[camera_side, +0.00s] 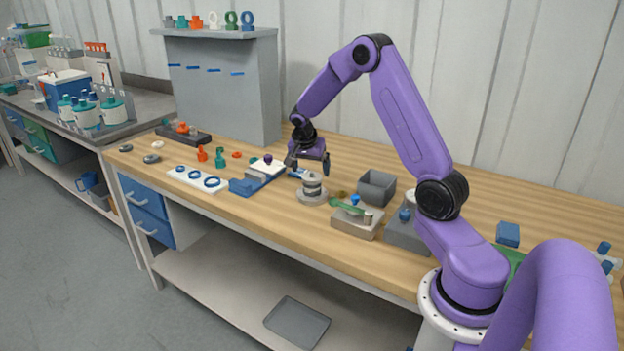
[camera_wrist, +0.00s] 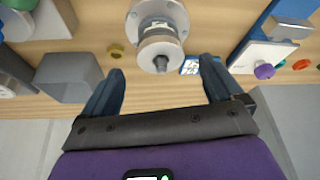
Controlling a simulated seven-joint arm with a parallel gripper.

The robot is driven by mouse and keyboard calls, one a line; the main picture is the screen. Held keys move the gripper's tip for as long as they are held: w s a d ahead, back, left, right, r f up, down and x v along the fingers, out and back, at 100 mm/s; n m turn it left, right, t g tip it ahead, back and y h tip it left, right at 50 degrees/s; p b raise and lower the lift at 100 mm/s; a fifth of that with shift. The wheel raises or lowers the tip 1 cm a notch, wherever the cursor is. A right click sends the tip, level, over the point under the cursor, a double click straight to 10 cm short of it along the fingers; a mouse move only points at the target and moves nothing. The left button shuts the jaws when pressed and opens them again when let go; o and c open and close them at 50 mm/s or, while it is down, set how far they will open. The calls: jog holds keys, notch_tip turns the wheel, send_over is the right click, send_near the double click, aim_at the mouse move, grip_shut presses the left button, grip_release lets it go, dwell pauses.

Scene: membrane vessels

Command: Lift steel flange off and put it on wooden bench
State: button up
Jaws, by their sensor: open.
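A small round vessel stack (camera_side: 313,195) stands on the wooden bench (camera_side: 270,225), on a wide grey base. Its top looks like the round steel flange (camera_side: 312,178), with a short dark stem in its centre. In the wrist view the flange (camera_wrist: 157,45) shows as a pale grey disc near the top centre. My gripper (camera_side: 308,166) is above the stack with its fingers spread. In the wrist view my gripper (camera_wrist: 162,68) is open and empty, with the stem between the fingertip directions. I cannot tell whether a finger touches anything.
A grey open bin (camera_side: 376,188) and a grey block with a green-handled tool (camera_side: 355,218) stand right of the stack. A blue-and-white fixture (camera_side: 257,178) and a white plate with blue rings (camera_side: 198,179) lie left. Bare wood shows along the front and behind the bin.

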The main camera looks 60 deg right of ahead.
jog(key=shift+x, duration=1.4)
jog(key=c, duration=1.3)
jog(key=shift+r, duration=0.1)
